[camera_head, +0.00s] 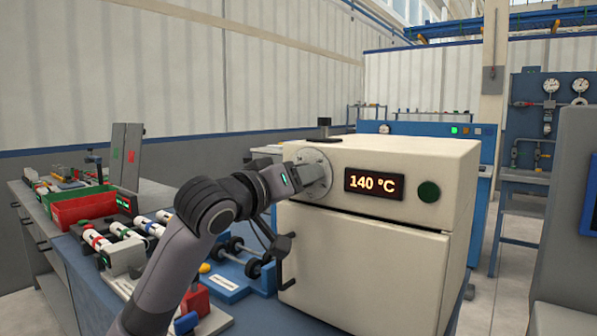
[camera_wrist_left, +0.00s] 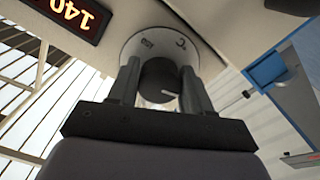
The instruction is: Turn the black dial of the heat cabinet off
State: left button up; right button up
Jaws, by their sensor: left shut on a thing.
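The cream heat cabinet (camera_head: 365,265) stands on the blue bench with its door closed. Its display (camera_head: 373,184) reads 140 °C, and a round green button (camera_head: 428,191) sits right of it. My left gripper (camera_head: 308,173) is at the round light dial plate (camera_head: 322,160) on the cabinet's upper left front and hides most of the dial in the head view. In the left wrist view the black dial (camera_wrist_left: 160,80) is between the two fingers of my left gripper (camera_wrist_left: 160,88), which is shut on it. The dial's pointer setting is not readable. My right gripper is not in view.
Left of the cabinet, the blue bench holds a red bin (camera_head: 82,207), a green bin (camera_head: 66,193), several pipe pieces (camera_head: 120,231) and a blue roller stand (camera_head: 232,268). The door handle (camera_head: 287,262) juts out below my left wrist. A grey cabinet stands at the far right.

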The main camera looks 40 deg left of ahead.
pick_arm(q)
jog(key=n+p, duration=0.1)
jog(key=n, duration=0.1)
jog(key=shift+d+n+p, duration=0.1)
jog(key=shift+n+p, duration=0.2)
jog(key=shift+p, duration=0.05)
jog(key=shift+f+n+p, duration=0.15)
jog(key=shift+n+p, duration=0.15)
jog(key=shift+n, duration=0.2)
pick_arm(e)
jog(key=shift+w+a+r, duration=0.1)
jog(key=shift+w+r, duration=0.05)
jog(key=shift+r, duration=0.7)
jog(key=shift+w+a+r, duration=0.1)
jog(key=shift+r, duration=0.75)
pick_arm(q)
jog(key=shift+d+f, duration=0.1)
jog(key=o, duration=1)
jog(key=shift+r, duration=0.2)
jog(key=s, duration=0.7)
jog(key=shift+d, duration=0.35)
